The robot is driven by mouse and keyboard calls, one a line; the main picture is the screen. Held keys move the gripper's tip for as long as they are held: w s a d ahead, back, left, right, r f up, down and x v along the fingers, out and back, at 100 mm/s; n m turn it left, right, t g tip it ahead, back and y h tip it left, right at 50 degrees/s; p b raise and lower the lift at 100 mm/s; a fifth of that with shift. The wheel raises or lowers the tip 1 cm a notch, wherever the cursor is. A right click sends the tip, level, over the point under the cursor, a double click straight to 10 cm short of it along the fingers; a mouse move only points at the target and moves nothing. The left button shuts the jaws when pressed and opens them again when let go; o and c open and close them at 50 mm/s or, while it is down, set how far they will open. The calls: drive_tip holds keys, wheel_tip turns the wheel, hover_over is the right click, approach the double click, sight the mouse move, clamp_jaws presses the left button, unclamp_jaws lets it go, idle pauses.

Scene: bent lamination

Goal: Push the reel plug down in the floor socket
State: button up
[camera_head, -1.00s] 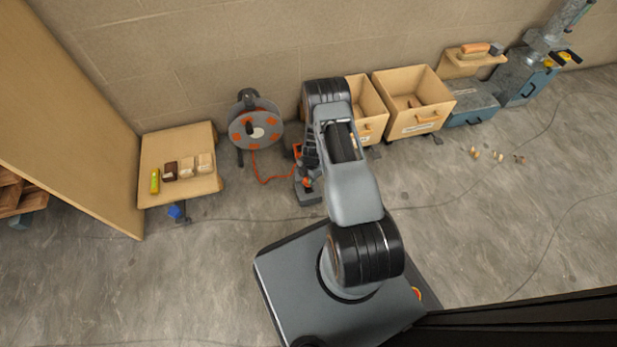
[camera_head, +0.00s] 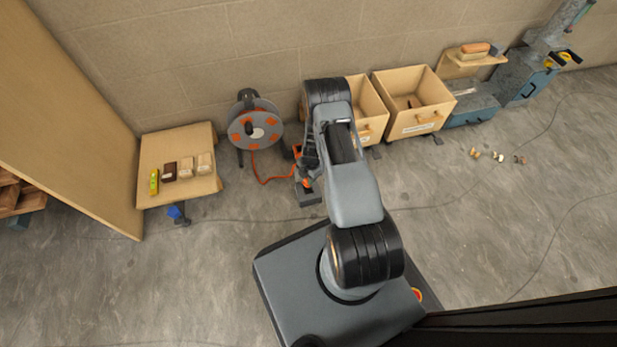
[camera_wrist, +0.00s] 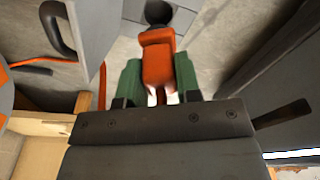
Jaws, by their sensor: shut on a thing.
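An orange plug (camera_wrist: 158,62) stands between the green finger pads of my gripper (camera_wrist: 158,82) in the wrist view. The gripper is shut on it. Light parts show at the plug's near end and a dark rounded part at its far end. In the head view the orange of the plug (camera_head: 307,184) shows low, at a dark grey floor socket (camera_head: 309,198). My arm partly covers this spot, so I cannot tell how deep the plug sits. An orange cable (camera_head: 264,178) runs along the floor from the cable reel (camera_head: 256,131) towards the socket.
Wooden drawer boxes (camera_head: 418,121) stand against the wall right of my arm. A low wooden table (camera_head: 150,196) with several small blocks is at the left, beside a tall panel (camera_head: 75,130). Small scraps (camera_head: 497,156) lie on the floor at right. The front floor is mostly clear.

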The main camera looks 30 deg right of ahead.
drive_tip(key=shift+f, duration=0.15)
drive_tip(key=shift+f+b, duration=1.25)
drive_tip(key=shift+b, duration=0.05)
drive_tip(key=shift+f, duration=0.2)
drive_tip(key=shift+f, duration=0.5)
drive_tip(key=shift+f, duration=0.2)
drive_tip(key=shift+f, duration=0.7)
drive_tip(key=o, duration=0.9)
